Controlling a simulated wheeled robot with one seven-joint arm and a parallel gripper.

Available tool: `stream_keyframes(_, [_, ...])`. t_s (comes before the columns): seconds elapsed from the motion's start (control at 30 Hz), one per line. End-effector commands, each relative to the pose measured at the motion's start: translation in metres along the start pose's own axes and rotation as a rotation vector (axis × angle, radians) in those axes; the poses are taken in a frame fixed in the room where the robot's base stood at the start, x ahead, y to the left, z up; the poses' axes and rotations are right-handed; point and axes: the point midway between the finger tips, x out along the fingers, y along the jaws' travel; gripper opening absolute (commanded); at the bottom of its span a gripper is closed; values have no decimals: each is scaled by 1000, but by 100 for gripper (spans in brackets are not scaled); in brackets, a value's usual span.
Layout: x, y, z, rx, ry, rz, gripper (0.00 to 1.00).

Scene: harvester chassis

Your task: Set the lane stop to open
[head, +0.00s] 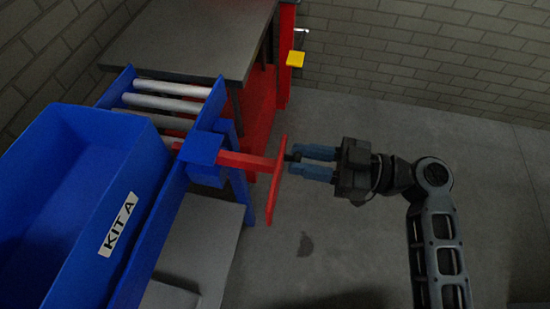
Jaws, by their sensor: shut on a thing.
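The lane stop is a red bar (245,161) that runs through a blue block (201,149) on the side of the roller lane (168,104). Its outer end carries a red crosspiece (277,182). The bar's inner end shows a little past the block, beside the blue bin. My gripper (291,160) comes from the right, with its blue fingers at the red crosspiece. It is shut on the lane stop's handle; the exact contact is small and dark.
A blue bin labelled KIT A (85,195) stands on the lane at left. A grey table (185,38) is behind it. A red post with a yellow piece (296,59) stands at the back. The floor at right is clear up to the brick wall.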

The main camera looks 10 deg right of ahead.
Motion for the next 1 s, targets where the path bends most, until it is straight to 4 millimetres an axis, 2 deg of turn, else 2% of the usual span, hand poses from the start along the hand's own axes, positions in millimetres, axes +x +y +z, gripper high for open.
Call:
stream_keyframes(0.03, [-8,1,3,-2,0,5,0])
stream_keyframes(0.13, [-15,0,1,-1,-1,3,0])
stream_keyframes(0.43, [-16,0,-1,0,-1,1,0])
stream_keyframes(0.47, [-16,0,-1,0,-1,1,31])
stream_keyframes(0.6, [-16,0,0,0,-1,1,44])
stream_keyframes(0.67, [-15,0,0,0,-1,1,50])
stream_keyframes(0.9, [-16,0,0,0,-1,1,50])
stream_keyframes(1.0, [-23,0,0,0,-1,2,50])
